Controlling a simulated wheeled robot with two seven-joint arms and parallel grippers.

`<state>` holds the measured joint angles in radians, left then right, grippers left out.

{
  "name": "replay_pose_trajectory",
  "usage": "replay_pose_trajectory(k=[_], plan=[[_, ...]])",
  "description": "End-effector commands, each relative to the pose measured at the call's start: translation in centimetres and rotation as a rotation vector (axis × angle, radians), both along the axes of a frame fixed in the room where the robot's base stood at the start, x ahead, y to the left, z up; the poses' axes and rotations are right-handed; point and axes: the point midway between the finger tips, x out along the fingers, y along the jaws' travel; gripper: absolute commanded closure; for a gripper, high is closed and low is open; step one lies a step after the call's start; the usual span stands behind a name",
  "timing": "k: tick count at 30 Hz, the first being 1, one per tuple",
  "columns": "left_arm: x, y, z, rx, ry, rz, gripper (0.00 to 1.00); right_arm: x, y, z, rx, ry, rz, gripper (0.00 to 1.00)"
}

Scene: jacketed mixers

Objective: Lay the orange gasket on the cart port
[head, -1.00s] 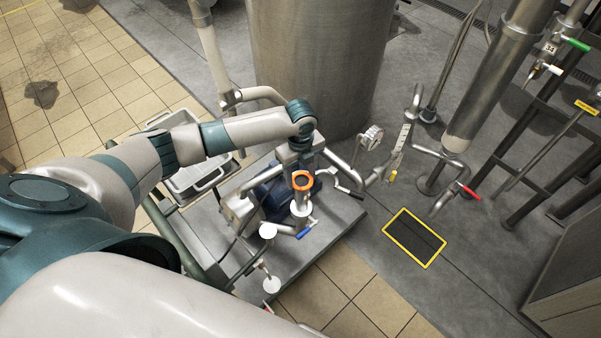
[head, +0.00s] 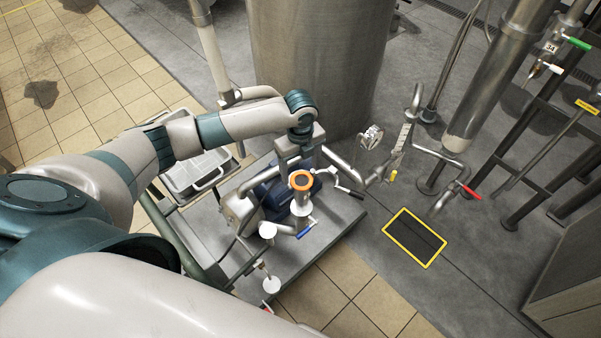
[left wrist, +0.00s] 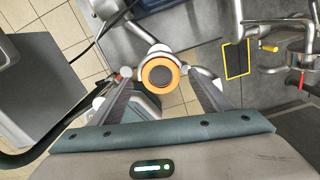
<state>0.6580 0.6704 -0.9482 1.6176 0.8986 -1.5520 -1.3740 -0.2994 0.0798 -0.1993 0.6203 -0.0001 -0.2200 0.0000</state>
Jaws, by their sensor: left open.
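The orange gasket (head: 300,181) is a ring with a dark centre. It appears to lie flat on the upturned end of the cart port, a short steel pipe (head: 300,208) on the cart. In the left wrist view the gasket (left wrist: 147,81) sits centred over the pale pipe end. My left gripper (left wrist: 160,74) is open, its two fingers spread on either side of the ring with gaps between. In the head view my left gripper (head: 301,168) is just behind and above the gasket, apart from it as far as I can see. My right gripper is not in view.
The cart (head: 335,232) carries a blue pump motor, pipes and a blue-handled valve (head: 306,231). A grey tray (head: 190,176) lies at its back left. A large steel tank (head: 315,65) stands behind. A yellow-edged floor drain (head: 414,238) lies to the right.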

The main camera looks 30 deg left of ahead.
Motion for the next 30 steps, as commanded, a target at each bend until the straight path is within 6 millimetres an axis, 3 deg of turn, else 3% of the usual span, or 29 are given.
replay_pose_trajectory(k=[8,15,20,30], plan=[[0.1,0.0,5.0,-0.001,-0.004,-0.002,0.29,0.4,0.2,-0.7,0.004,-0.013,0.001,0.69],[0.1,0.0,8.3,-0.001,-0.003,-0.001,0.29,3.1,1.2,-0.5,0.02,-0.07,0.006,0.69],[0.0,0.0,9.2,-0.001,-0.001,-0.001,0.29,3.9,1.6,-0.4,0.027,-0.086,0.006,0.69],[0.0,0.0,9.3,0.0,0.0,0.0,0.29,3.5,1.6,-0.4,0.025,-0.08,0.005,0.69]])
